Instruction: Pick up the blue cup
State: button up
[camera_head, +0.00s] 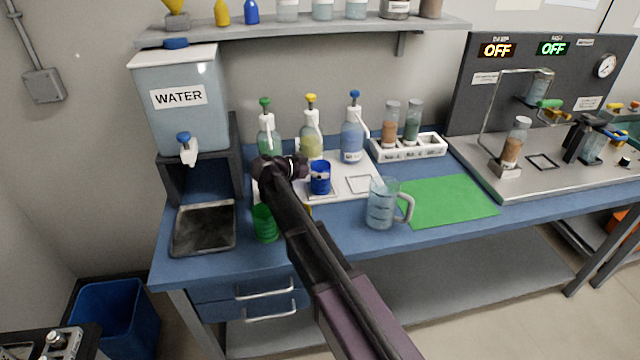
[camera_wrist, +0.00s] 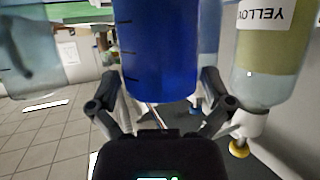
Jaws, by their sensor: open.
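The blue cup (camera_head: 320,178) stands upright on a white board (camera_head: 358,186) on the blue bench, just right of my arm's end. In the wrist view, which is upside down, the blue cup (camera_wrist: 158,55) fills the upper middle, close in front of my gripper (camera_wrist: 160,88). My gripper's two fingers are spread, one on each side of the cup. I cannot tell whether either finger touches it. In the head view my fingers are not clearly distinguishable.
A green cup (camera_head: 264,223) stands near the bench's front edge, partly behind my arm. A clear jug (camera_head: 382,205) is to the right, beside a green mat (camera_head: 450,200). Green, yellow (camera_head: 311,135) and blue (camera_head: 353,135) pump bottles stand behind the cup.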

jog(key=shift+w+d+f, duration=0.2)
jog(key=shift+w+d, duration=0.1)
jog(key=shift+d, duration=0.05)
dwell(0.3)
jog(key=c, duration=1)
jog(key=shift+s+r, duration=0.1)
jog(key=shift+r, duration=0.15)
jog(key=shift+s+r+p, duration=0.1)
jog(key=shift+r+p, duration=0.15)
jog(key=shift+p, duration=0.15)
notch_tip(320, 180, up, 6)
jog(key=p, duration=0.6)
jog(key=shift+s+d, duration=0.9)
jog(key=shift+s, duration=2.2)
jog(key=shift+s+d, duration=0.9)
jog(key=shift+s, duration=2.25)
jog(key=shift+s+d, duration=0.9)
jog(key=shift+s, duration=2.2)
jog(key=shift+s, duration=0.1)
